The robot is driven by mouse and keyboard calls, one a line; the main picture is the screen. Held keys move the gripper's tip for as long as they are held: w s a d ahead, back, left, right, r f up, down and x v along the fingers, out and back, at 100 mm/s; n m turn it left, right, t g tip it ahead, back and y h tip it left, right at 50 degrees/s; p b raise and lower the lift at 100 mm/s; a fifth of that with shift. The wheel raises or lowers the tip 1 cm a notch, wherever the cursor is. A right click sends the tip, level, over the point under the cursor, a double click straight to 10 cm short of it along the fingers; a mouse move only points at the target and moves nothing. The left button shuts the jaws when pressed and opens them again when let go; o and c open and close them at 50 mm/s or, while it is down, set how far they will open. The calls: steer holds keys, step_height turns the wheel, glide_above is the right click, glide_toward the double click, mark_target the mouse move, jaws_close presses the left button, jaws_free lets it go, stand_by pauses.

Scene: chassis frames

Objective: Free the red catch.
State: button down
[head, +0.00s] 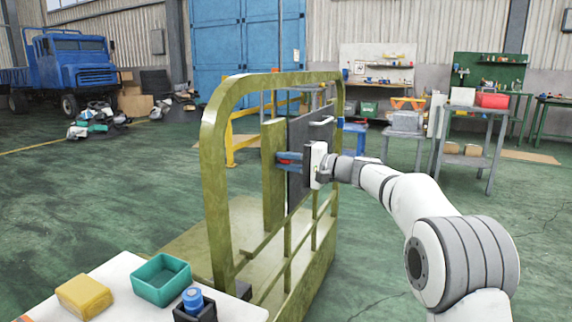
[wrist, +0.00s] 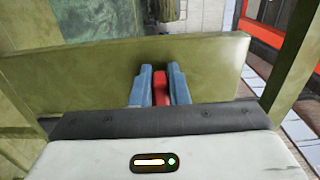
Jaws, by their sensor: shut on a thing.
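The red catch (wrist: 160,88) sits between the two blue fingers of my gripper (wrist: 161,72) in the wrist view. The fingers are shut on it, one on each side. Behind it, an olive plate (wrist: 70,85) runs across the picture. In the head view my gripper (head: 278,162) reaches left to the upright olive plate (head: 272,195). Only a small bit of red shows between its fingers there. The catch's far end and its mounting are hidden.
An olive tubular frame (head: 214,190) surrounds the plate, with a dark panel (head: 298,135) beside my gripper. A white table (head: 118,272) at front left holds a yellow block (head: 84,296), a green tray (head: 161,279) and a blue cylinder (head: 193,299). Green floor is open at right.

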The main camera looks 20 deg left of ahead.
mark_target(291, 161)
steer(key=shift+f, duration=0.15)
steer(key=c, duration=1.4)
jaws_free()
steer(key=d, duration=0.2)
steer(key=d+p, duration=0.1)
steer(key=d, duration=0.4)
steer(key=shift+s+p, duration=0.25)
steer(key=shift+p, duration=0.05)
steer(key=shift+d, duration=0.35)
